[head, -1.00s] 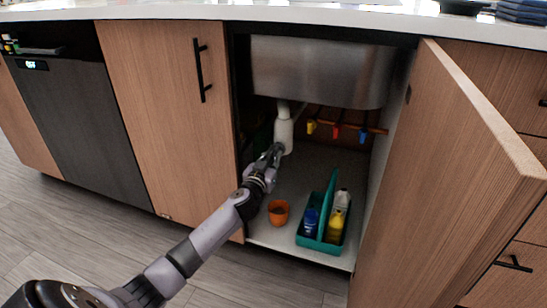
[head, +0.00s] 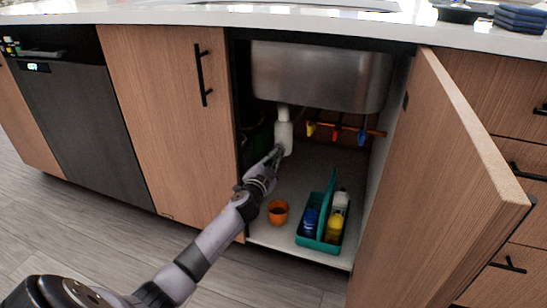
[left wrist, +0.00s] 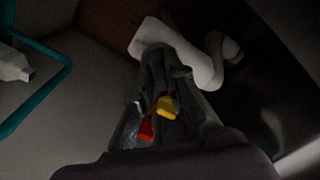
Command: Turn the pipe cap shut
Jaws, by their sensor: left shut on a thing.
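The white drain pipe (head: 284,133) hangs below the steel sink inside the open cabinet. Its lower part is wide, and the cap is hard to tell apart from it in the head view. My left gripper (head: 277,152) reaches in from the left and meets the pipe's lower end. In the left wrist view, the fingers of my left gripper (left wrist: 158,52) close on the white pipe's end, which hides behind them in part. The curved pipe (left wrist: 205,65) runs off to the right there. The exact grip on the cap is dark and partly hidden. My right gripper is not in view.
A teal caddy (head: 301,240) with bottles and an orange cup (head: 278,213) stand on the cabinet floor near the arm. Yellow (head: 310,129), red (head: 335,132) and blue (head: 361,138) valve handles sit behind. The open door (head: 440,180) bounds the right side.

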